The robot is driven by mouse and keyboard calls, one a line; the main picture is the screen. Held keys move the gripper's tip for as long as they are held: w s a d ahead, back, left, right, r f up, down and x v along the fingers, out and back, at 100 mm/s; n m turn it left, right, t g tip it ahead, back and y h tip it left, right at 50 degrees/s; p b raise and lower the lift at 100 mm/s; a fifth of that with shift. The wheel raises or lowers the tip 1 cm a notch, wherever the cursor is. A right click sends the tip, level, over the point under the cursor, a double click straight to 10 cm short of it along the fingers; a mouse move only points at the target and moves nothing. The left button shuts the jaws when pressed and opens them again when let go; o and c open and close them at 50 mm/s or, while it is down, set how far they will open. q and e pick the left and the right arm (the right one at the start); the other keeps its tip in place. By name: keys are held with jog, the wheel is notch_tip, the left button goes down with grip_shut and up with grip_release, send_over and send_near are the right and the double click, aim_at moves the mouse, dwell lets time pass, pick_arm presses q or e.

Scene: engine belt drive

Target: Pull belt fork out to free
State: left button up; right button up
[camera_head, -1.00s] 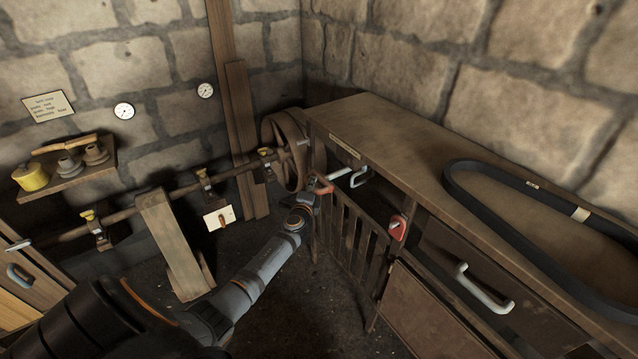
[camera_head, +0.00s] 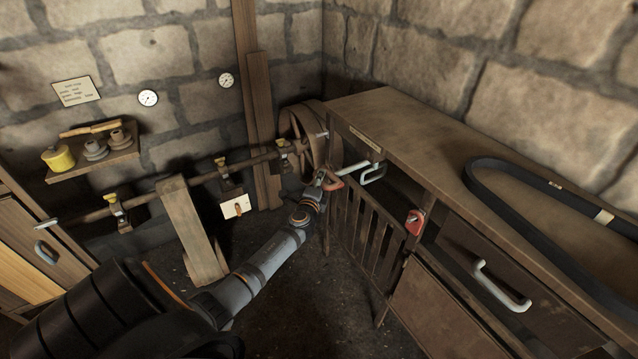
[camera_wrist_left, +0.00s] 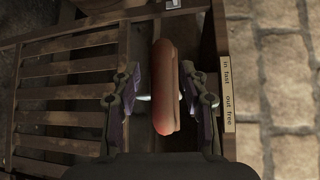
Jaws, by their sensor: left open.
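In the left wrist view the red handle (camera_wrist_left: 164,88) stands between the two fingers of my left gripper (camera_wrist_left: 160,98), with a visible gap on each side. A label (camera_wrist_left: 228,92) beside it reads "in fast" and "out free". In the head view my left gripper (camera_head: 323,181) is at the handle, and its fingers are partly hard to make out. My right gripper is not in view.
A wooden slatted gate (camera_head: 365,218) hangs below the handle. A red tag-like part (camera_head: 415,222) sits farther along the bench. A wheel (camera_head: 304,142) on a shaft is behind. A black belt (camera_head: 520,178) lies on the bench top.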

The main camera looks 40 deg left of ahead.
pick_arm(q)
jog(key=v, duration=1.2)
jog(key=shift+f, duration=0.1)
jog(key=s+f+n+g+h, duration=0.1)
jog(key=s+f+n+g, duration=0.45)
jog(key=f, duration=0.95)
jog(key=s+f+n+g+h, duration=0.1)
jog(key=s+f+g, duration=0.1)
jog(key=s+f, duration=0.9)
jog(key=s+d+f+n+g+h, duration=0.1)
jog(key=s+d+f+n+g, duration=0.2)
jog(key=s+f, duration=0.7)
jog(key=s+d+f+n+g+h, duration=0.2)
jog(key=s+d+f+n, duration=0.3)
jog(key=s+d+f, duration=0.3)
jog(key=s+f+g, duration=0.1)
jog(key=s+f, duration=0.2)
jog(key=s, duration=0.4)
jog(key=shift+s+h, duration=0.3)
jog(key=shift+s, duration=0.1)
jog(key=shift+f, duration=0.15)
